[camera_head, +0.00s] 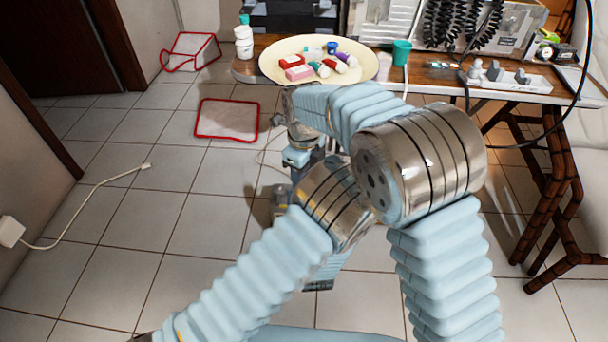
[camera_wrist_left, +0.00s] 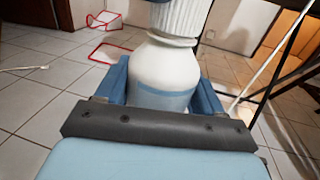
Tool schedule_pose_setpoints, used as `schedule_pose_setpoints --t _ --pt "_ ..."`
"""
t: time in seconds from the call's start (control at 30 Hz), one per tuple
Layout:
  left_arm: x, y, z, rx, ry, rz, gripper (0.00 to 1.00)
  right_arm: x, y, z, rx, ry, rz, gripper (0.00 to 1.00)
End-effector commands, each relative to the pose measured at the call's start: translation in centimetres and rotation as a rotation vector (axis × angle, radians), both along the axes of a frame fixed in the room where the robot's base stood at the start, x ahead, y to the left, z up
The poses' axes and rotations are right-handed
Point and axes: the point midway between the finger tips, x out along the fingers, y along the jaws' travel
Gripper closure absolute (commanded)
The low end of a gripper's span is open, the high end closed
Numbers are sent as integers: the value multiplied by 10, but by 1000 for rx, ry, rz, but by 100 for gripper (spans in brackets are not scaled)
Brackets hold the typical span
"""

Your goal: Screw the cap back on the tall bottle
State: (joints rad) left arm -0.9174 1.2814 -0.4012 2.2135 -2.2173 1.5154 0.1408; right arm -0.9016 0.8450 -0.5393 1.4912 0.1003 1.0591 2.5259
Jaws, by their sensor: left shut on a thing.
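A white bottle (camera_wrist_left: 165,70) with a pale blue band low on its body stands between the blue fingers of my left gripper (camera_wrist_left: 160,90) in the left wrist view. The gripper is shut on it. A white ribbed cap (camera_wrist_left: 180,17) sits at the top of the bottle; its upper part is cut off by the frame, and I cannot tell whether it is screwed down. In the head view my arms cross in front of the grippers and the held bottle is hidden. My right gripper's fingers are not clear there, so their state does not show.
A table (camera_head: 440,78) at the back carries a cream tray (camera_head: 272,68) of small coloured items, a white bottle with a teal cap (camera_head: 243,42) and a green cup (camera_head: 401,52). A dark-framed chair (camera_head: 548,190) stands at right.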

Motion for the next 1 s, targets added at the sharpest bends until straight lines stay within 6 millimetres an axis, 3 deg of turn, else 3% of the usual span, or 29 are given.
schedule_pose_setpoints --t 0.1,0.2,0.5,0.53,0.7,1.0 --pt "0 0 0 0 0 0 100 1 0 0 -2 -2 -263 94" --pt "0 0 0 0 0 0 100 1 -1 0 -1 -2 -381 94" --pt "0 0 0 0 0 0 100 1 -1 0 1 -1 -414 94" --pt "0 0 0 0 0 0 100 1 -1 0 1 -1 -414 61" --pt "0 0 0 0 0 0 100 1 -1 0 0 -1 -412 37" --pt "0 0 0 0 0 0 100 1 -1 3 0 -1 -411 37"
